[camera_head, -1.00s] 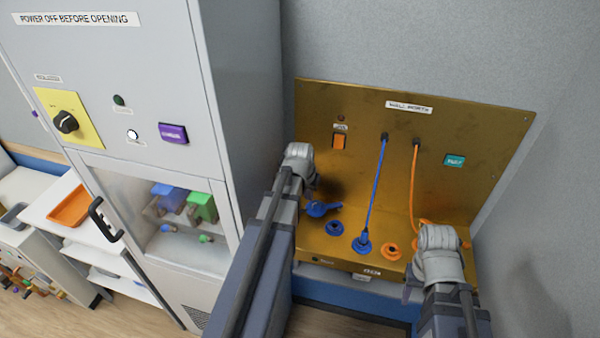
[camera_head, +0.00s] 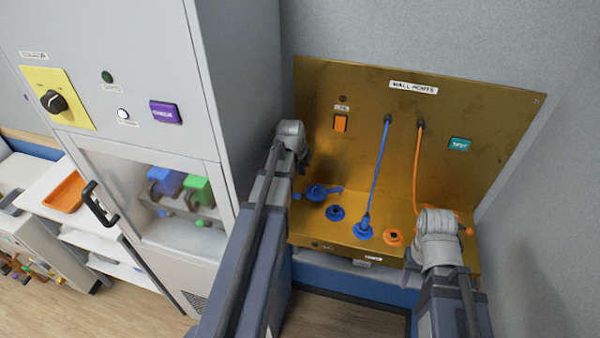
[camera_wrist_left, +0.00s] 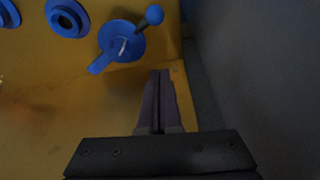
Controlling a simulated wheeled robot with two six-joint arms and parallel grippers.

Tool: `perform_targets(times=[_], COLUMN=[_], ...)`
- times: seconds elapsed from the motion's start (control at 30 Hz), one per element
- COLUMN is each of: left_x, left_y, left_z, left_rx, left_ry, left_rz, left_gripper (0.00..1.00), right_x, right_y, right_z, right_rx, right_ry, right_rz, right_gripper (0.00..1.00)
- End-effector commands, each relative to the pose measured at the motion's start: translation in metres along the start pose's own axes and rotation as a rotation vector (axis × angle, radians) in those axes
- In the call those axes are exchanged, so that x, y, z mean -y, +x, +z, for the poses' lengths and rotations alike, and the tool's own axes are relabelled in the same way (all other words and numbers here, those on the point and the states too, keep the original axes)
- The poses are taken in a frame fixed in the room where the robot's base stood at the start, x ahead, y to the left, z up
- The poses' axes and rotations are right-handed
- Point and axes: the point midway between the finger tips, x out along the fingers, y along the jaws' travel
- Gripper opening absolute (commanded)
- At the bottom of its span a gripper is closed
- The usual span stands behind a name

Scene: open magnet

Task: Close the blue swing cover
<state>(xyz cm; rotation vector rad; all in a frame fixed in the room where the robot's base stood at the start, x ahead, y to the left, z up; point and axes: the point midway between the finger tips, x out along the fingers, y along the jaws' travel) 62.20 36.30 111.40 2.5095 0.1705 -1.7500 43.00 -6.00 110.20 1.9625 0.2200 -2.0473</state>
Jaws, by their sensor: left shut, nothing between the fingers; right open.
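The blue swing cover (camera_head: 318,191) is a disc with a flat tab and a rod ending in a ball. It lies on the brass ledge, left of a blue ring port (camera_head: 335,213) whose dark hole is uncovered. In the left wrist view the cover (camera_wrist_left: 122,40) and the port (camera_wrist_left: 67,17) sit side by side at the top. My left gripper (camera_head: 305,165) is shut and empty, apart from the cover; its fingertips (camera_wrist_left: 160,75) show below and right of it. My right gripper (camera_head: 437,222) is over the ledge's right end, its fingers mostly hidden behind the wrist.
A blue plug with a cable (camera_head: 364,230) stands right of the blue port, then an orange port (camera_head: 393,237). An orange cable (camera_head: 417,170) hangs near my right gripper. A grey cabinet (camera_head: 243,80) stands close on the left. The brass back panel (camera_head: 480,110) rises behind.

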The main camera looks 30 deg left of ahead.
Motion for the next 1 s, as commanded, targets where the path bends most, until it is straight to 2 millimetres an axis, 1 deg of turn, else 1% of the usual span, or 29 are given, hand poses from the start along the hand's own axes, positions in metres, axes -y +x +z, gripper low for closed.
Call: perform_targets(times=[0.03, 0.33, 0.4, 0.43, 0.57, 0.67, 1.0], left_x=[0.000, 0.000, -0.001, -0.001, -0.001, -0.001, -0.001], left_y=[0.015, 0.059, 0.049, 0.048, 0.045, 0.044, 0.044], left_z=[0.001, 0.001, 0.019, 0.024, 0.037, 0.040, 0.040], left_rx=[0.000, 0.000, 0.000, 0.000, 0.000, 0.000, 0.000], left_ry=[0.000, 0.000, -0.001, -0.001, -0.001, -0.001, -0.002], left_rz=[0.000, 0.000, 0.000, 0.000, 0.000, 0.000, -0.001], left_gripper=[0.00, 0.00, 0.00, 0.00, 0.00, 0.00, 0.00], right_x=[0.001, 0.005, 0.005, 0.005, 0.005, 0.005, 0.005], right_y=[0.015, 0.056, 0.052, 0.053, 0.055, 0.055, 0.055], right_z=[-0.001, -0.003, -0.003, -0.003, -0.003, -0.003, -0.003], right_rx=[0.000, 0.000, 0.000, 0.000, 0.000, 0.000, 0.000], right_ry=[-0.001, -0.011, -0.012, -0.012, -0.013, -0.013, -0.013], right_rz=[0.000, 0.002, 0.002, 0.002, 0.003, 0.003, 0.002], right_gripper=[0.50, 0.50, 0.50, 0.50, 0.50, 0.50, 0.50])
